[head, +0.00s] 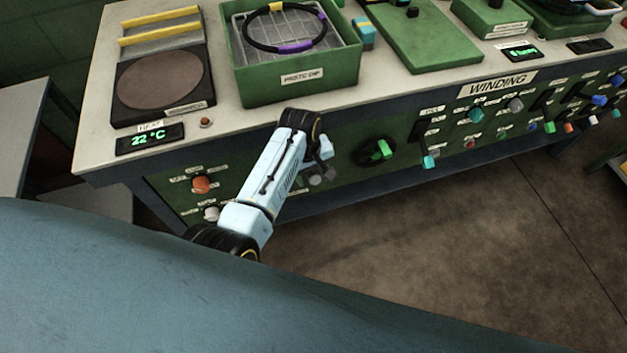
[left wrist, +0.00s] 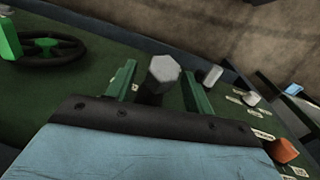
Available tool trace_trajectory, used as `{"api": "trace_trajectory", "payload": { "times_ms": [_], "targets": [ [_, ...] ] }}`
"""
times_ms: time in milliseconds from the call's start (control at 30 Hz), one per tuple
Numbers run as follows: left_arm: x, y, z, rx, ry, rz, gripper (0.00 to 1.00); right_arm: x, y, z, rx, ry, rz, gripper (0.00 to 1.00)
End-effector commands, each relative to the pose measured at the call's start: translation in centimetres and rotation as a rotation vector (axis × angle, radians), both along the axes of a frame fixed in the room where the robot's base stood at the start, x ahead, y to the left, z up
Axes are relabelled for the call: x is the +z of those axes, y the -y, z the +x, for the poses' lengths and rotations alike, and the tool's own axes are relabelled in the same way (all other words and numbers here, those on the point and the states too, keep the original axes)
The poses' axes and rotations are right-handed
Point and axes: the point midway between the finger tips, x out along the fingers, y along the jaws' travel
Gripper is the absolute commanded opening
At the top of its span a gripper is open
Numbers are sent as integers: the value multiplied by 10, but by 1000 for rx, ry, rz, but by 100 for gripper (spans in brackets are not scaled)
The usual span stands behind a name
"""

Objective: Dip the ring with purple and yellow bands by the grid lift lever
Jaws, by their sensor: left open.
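The black ring with purple and yellow bands (head: 295,47) lies on the wire grid (head: 338,58) inside the green dip tank (head: 300,88). My left gripper (head: 322,164) is at the front panel below the tank. In the left wrist view its green fingers (left wrist: 158,76) are apart, with a grey hexagonal-ended knob or lever (left wrist: 164,70) between them. I cannot see either finger pressing on it. No readable label marks this control as the grid lift lever. My right gripper is not in view.
A black handwheel with a green grip (head: 377,151) sits right of the gripper. It also shows in the left wrist view (left wrist: 45,50). An orange knob (head: 201,184) is to the left. A heater plate (head: 160,82) stands left of the tank. Floor before the panel is clear.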

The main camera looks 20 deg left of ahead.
Motion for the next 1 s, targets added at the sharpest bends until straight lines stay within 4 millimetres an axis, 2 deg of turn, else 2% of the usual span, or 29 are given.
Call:
{"api": "trace_trajectory", "payload": {
  "times_ms": [33, 200, 533, 933, 1000],
  "targets": [
    [-9, 1, 1, -1, -1, 1, 52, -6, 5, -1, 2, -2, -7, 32],
    [-22, 2, 2, 0, 0, 0, 52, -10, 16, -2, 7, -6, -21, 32],
    [-24, 3, 3, 0, 1, 0, 52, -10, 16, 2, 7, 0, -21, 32],
    [-24, 2, 2, 0, 1, 1, 1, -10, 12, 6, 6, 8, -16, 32],
    [-24, 2, 2, 0, 1, 1, 0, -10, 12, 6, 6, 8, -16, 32]
  ]
}}
